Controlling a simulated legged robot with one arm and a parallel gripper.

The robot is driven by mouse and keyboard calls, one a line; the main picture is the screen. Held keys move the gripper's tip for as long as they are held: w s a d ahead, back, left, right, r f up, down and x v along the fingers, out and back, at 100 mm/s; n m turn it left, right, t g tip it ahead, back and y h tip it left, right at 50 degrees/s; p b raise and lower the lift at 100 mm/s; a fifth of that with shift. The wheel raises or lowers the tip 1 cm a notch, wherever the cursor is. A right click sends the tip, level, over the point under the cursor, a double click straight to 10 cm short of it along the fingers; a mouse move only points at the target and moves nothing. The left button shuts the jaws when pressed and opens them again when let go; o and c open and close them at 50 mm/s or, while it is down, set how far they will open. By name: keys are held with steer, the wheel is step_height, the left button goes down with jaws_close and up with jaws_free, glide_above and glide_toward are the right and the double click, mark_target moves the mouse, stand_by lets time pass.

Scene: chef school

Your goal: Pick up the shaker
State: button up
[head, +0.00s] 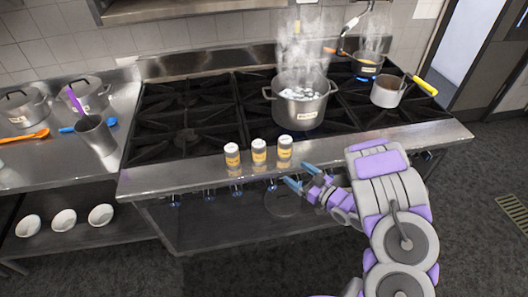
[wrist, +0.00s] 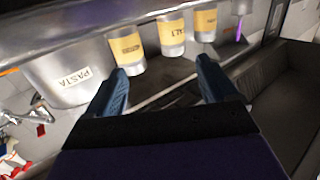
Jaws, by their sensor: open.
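Three small shakers with white tops and yellow labels stand upright in a row on the stove's steel front edge: a left one (head: 232,155), a middle one (head: 259,152) and a right one (head: 285,149). My gripper (head: 299,176) is open and empty, in front of the right shaker and a little to its right, apart from it. In the wrist view the open fingers (wrist: 163,72) point toward the row. One shaker (wrist: 129,49) is near the left finger, one (wrist: 171,36) is between the fingers and further ahead, and one (wrist: 205,23) is beyond the right finger. Most label text is unclear.
A large steaming pot (head: 301,107) stands behind the shakers; its PASTA label shows in the wrist view (wrist: 70,92). A saucepan (head: 388,93) with a yellow handle is at the right. A steel counter (head: 50,150) is left, with bowls below. Clear floor lies right.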

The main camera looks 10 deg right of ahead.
glide_toward(265, 155)
steer(key=a, duration=0.2)
steer(key=w, duration=0.3)
steer(key=w+b, duration=0.1)
steer(key=w, duration=0.1)
steer(key=shift+w+a, duration=0.1)
steer(key=shift+a, duration=0.25)
steer(key=w+a, duration=0.4)
steer(key=shift+w+a+b, duration=0.2)
steer(key=shift+a+b, duration=0.2)
steer(key=shift+w+d+r, duration=0.1)
steer(key=shift+w, duration=0.25)
steer(key=shift+w+d, duration=0.2)
steer(key=shift+w, duration=0.05)
steer(key=shift+a, duration=0.45)
steer(key=shift+c, duration=0.8)
steer(key=shift+a, duration=0.2)
steer(key=c, duration=0.3)
steer(key=shift+d, duration=0.5)
steer(key=c, duration=0.7)
steer(key=shift+a, duration=0.15)
